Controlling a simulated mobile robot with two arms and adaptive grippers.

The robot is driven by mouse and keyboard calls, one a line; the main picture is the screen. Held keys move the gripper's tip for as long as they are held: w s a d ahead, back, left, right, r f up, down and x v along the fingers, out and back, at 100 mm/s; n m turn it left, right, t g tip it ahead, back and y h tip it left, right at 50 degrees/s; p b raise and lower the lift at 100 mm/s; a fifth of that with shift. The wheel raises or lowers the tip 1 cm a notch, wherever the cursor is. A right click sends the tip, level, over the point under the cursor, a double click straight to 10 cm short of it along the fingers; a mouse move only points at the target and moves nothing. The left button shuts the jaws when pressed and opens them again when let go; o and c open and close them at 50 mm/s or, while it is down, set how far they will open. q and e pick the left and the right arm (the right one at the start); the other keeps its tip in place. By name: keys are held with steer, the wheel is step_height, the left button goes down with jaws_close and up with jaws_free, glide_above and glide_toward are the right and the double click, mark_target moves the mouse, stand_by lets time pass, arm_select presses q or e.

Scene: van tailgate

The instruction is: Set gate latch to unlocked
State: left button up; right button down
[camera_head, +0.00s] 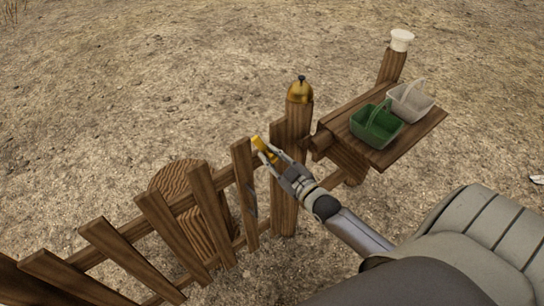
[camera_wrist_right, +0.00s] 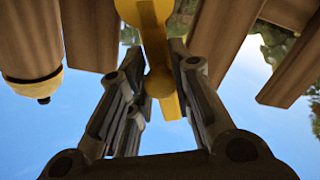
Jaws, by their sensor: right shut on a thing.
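The gate latch is a yellow piece (camera_head: 263,148) on the wooden gate (camera_head: 243,195), near the gate post (camera_head: 285,210). My right gripper (camera_head: 274,160) is at the latch. In the right wrist view, the yellow latch (camera_wrist_right: 157,45) runs down between the two fingers of my right gripper (camera_wrist_right: 155,75), which is shut on it. The fingers cover part of the latch in the head view. I cannot tell whether the latch is in its locked or unlocked position. My left gripper is not in view.
A round wooden piece (camera_head: 168,178) stands behind the gate. Open dry ground lies beyond.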

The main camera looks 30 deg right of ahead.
steer(key=shift+d+r+m+p, duration=0.1)
steer(key=shift+d+m+p, duration=0.2)
steer(key=shift+m, duration=0.2)
steer(key=c, duration=1.3)
jaws_free()
steer(key=s, duration=1.2)
steer(key=shift+d, duration=0.4)
steer(key=shift+o, duration=0.2)
